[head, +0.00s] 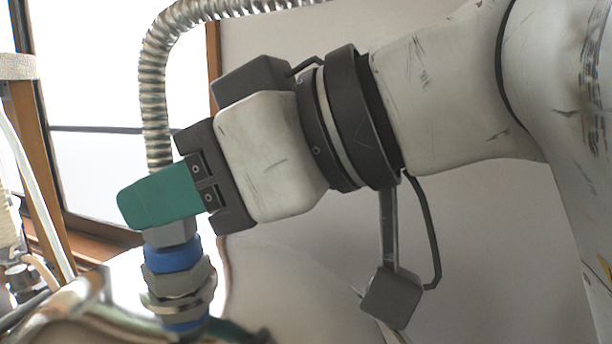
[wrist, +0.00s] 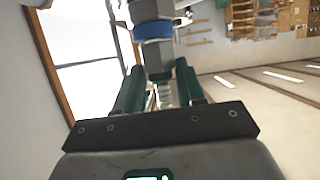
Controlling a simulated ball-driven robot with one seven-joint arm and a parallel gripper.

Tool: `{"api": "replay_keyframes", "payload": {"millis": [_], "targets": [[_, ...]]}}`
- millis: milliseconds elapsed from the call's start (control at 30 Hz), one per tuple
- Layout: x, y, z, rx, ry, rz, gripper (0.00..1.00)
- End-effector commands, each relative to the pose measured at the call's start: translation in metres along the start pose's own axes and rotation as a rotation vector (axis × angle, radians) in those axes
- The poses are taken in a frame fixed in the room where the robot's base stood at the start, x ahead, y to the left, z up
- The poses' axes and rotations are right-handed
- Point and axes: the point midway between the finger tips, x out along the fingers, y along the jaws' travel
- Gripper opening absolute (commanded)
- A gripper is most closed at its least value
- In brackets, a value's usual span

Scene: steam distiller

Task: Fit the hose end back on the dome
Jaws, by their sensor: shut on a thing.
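My gripper (head: 160,197) has its green fingers closed around the hose end (head: 173,254), a grey hex fitting with a blue ring. The ribbed metal hose (head: 153,95) rises from behind the fingers and bends right. Below the blue ring are a grey hex nut, a bright metal collar and another blue band, stacked nearly upright over the shiny dome (head: 75,315). I see no clear gap in this stack, but cannot tell whether the hose end is seated. In the wrist view, the hose end (wrist: 153,30) shows between the fingers (wrist: 160,88).
A bright window with a wooden frame (head: 45,190) stands behind at left. White tubing and a wooden post (head: 35,160) are at the left edge. A pale wall (head: 480,230) lies behind my arm.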

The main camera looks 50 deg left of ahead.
Motion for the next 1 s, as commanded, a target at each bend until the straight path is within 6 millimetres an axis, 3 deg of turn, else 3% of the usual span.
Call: {"api": "replay_keyframes", "payload": {"millis": [200, 233, 500, 1000], "targets": [[-0.0003, 0.0001, -0.0005, 0.000, 0.001, 0.000, 0.01], [-0.0003, 0.0001, -0.0005, 0.000, 0.001, 0.001, 0.40], [-0.0002, 0.0001, -0.0004, 0.000, 0.001, 0.000, 0.66], [-0.0021, 0.0002, -0.0050, 0.000, 0.000, 0.000, 0.68]]}}
